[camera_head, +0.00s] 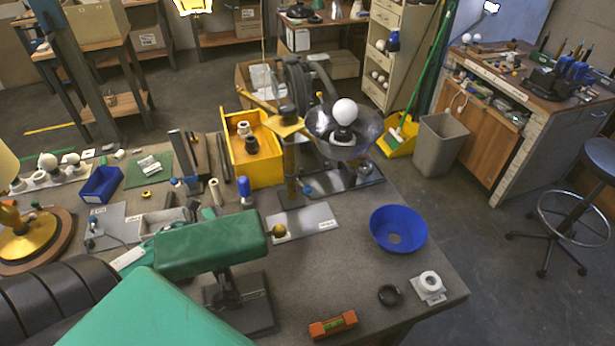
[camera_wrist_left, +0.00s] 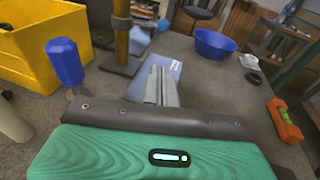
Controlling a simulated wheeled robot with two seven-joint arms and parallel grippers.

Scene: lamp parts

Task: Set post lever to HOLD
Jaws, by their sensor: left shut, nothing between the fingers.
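A brass-coloured post (camera_head: 291,172) stands on a dark base beyond the green block. A yellow piece (camera_head: 287,127) tops it, and a yellow bar (camera_head: 259,102) slants up-left from there. I cannot tell which part is the lever, and no HOLD mark is legible. The post's lower part (camera_wrist_left: 121,30) also shows in the left wrist view. My left gripper (camera_wrist_left: 160,87) is shut and empty, short of the plate in that view. My right gripper is out of view.
A blue-handled tool (camera_head: 246,191) and a yellow bin (camera_head: 236,157) are left of the post. A blue bowl (camera_head: 398,229), black ring (camera_head: 390,295) and orange level (camera_head: 333,325) lie right. Some tabletop between them is clear.

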